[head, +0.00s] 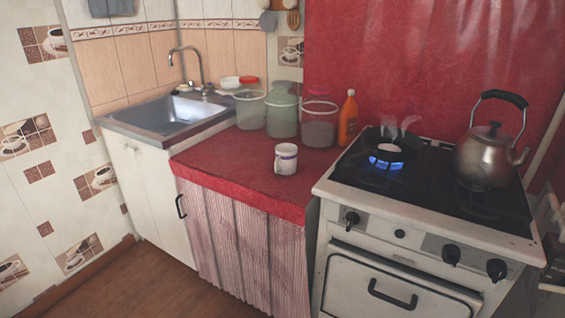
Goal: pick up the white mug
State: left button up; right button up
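The white mug (286,159) stands upright on the red oilcloth counter (225,165), close to the counter's right side near the stove. It has a dark band around it and a handle that seems to face left. Nothing touches it. Neither of my grippers shows in the head view.
Several jars (282,115) and an orange bottle (347,118) stand behind the mug. To the right is a stove (415,200) with a lit blue burner, a steaming pan (391,147) and a kettle (487,157). A sink (178,115) is at left. The counter left of the mug is clear.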

aim_at(285, 164)
jog(key=i+j+z, duration=0.1)
jog(key=z, duration=0.3)
jog(key=i+j+z, duration=0.1)
jog(key=j+z, duration=0.25)
jog(key=i+j+z, duration=0.1)
jog(key=z, duration=0.3)
jog(key=i+j+z, duration=0.1)
jog(key=j+z, duration=0.2)
jog(key=j, duration=0.55)
